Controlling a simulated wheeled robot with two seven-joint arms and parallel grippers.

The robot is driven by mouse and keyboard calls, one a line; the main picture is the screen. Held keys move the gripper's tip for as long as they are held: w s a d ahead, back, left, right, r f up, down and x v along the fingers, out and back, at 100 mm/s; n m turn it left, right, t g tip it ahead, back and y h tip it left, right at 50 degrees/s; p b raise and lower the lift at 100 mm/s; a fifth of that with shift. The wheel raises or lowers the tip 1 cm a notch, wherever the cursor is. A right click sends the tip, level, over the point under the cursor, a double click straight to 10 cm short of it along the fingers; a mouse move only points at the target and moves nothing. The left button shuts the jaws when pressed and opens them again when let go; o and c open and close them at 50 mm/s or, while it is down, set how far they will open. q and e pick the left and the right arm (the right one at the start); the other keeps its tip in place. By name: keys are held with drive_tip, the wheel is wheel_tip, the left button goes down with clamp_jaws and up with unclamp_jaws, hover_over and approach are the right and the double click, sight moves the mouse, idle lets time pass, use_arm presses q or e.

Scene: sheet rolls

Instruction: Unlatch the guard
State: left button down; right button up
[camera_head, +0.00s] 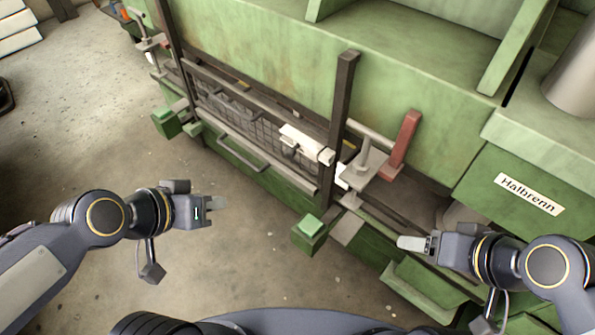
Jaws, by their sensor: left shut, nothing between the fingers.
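The guard (243,122) is a dark mesh panel in a grey frame, set low across the front of the green machine. It lies between two dark upright posts. A grey bar handle (240,153) runs along its lower front. A white latch-like block (305,143) sits at the guard's right end, beside the right post. My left gripper (215,207) is shut and empty, in front of the guard's left part and apart from it. My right gripper (408,243) is right of the guard, near the machine's lower edge; the gap between its fingers cannot be made out.
A red lever (400,146) stands right of the right post (342,110). Green pedestals (309,232) and (166,121) jut out below the guard's ends. The concrete floor (90,115) is clear at left.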

use_arm(q)
drive_tip(key=w+d+f+m+t+y+b, duration=0.1)
drive_tip(key=w+d+f+m+t+b, duration=0.2)
drive_tip(key=d+f+m+t+b, duration=0.1)
drive_tip(key=w+d+f+m+t+y+b, duration=0.1)
drive_tip(key=w+d+f+m+t+b, duration=0.3)
drive_tip(key=d+f+m+b, duration=0.2)
drive_tip(key=w+d+f+m+t+y+b, duration=0.1)
drive_tip(key=w+d+f+m+t+b, duration=0.3)
drive_tip(key=f+m+b, duration=0.5)
wheel_tip(320, 180, down, 2)
drive_tip(key=shift+d+f+y+b, duration=0.25)
drive_tip(key=shift+d+y+b, duration=0.2)
drive_tip(key=shift+d, duration=0.2)
use_arm(e)
wheel_tip(320, 180, down, 22)
drive_tip(key=shift+r, duration=0.15)
use_arm(q)
drive_tip(key=w+a+r+b, duration=0.1)
drive_tip(key=w+r+b, duration=0.1)
drive_tip(key=w, duration=1.1)
drive_tip(key=shift+a, duration=0.4)
use_arm(e)
drive_tip(key=shift+f, duration=0.95)
